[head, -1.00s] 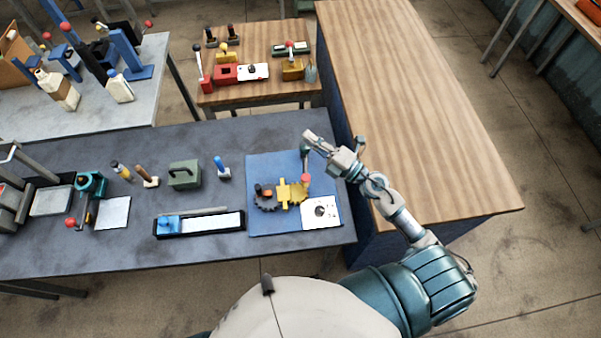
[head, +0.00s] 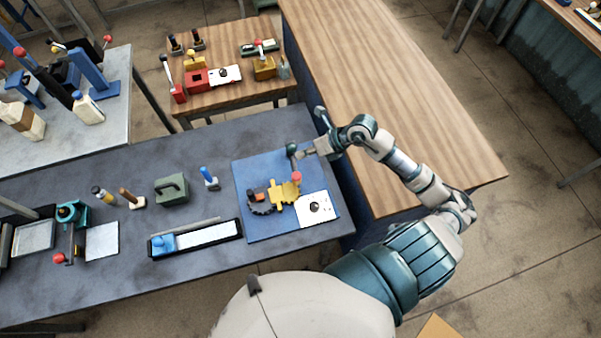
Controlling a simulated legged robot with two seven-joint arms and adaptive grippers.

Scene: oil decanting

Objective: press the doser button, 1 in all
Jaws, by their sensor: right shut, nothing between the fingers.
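On the blue mat (head: 247,218) stands a small assembly with a yellow bracket (head: 285,193), a dark gear-like part (head: 260,203), a red ball (head: 296,177) and a dark upright post (head: 291,153). A white plate (head: 319,208) with a round black knob lies beside it. I cannot tell for sure which part is the doser button. My right gripper (head: 307,153) is shut and empty, its tip close to the top of the dark post. Whether it touches the post I cannot tell. My left gripper is out of view.
Left of the mat on the dark table (head: 120,270) are a blue-ended tray (head: 195,240), a green box (head: 172,190) and a blue-handled tool (head: 209,178). A bare wooden bench (head: 390,110) stands right. A smaller wooden table (head: 225,100) behind holds red and yellow devices.

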